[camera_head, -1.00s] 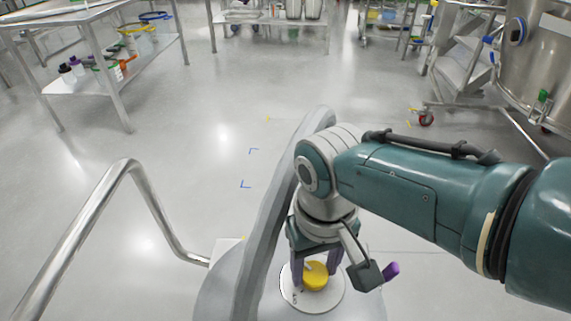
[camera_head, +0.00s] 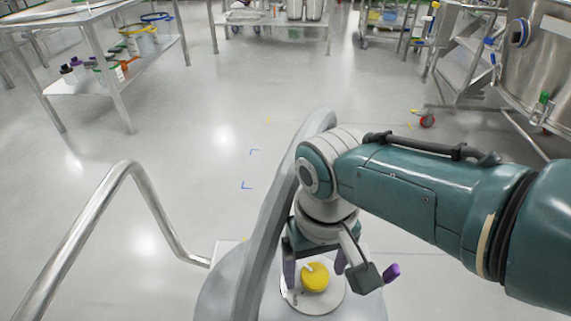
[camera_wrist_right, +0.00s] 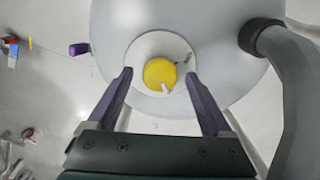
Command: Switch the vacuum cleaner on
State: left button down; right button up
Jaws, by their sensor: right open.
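The vacuum cleaner's light grey top (camera_head: 225,292) is at the bottom middle of the head view. A yellow round knob (camera_head: 317,279) with a white pointer mark sits on a white disc (camera_head: 331,301) there. The knob also shows in the right wrist view (camera_wrist_right: 158,72), its pointer toward the lower right. My right gripper (camera_head: 315,274) is open, with purple fingers on either side of the knob. In the right wrist view its fingertips (camera_wrist_right: 159,75) stand apart from the knob, over the disc's edges. My left gripper is not in view.
A thick grey hose (camera_head: 272,215) arches beside my right gripper. A bent steel rail (camera_head: 125,175) stands at the left. Steel tables with bottles and buckets (camera_head: 110,70) stand behind, and a steel vessel (camera_head: 540,60) is at the back right. The middle floor is clear.

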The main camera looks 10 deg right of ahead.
aim_at(315, 274)
notch_tip(315, 274, up, 10)
jog(key=p, duration=0.7)
jog(key=shift+p, duration=0.3)
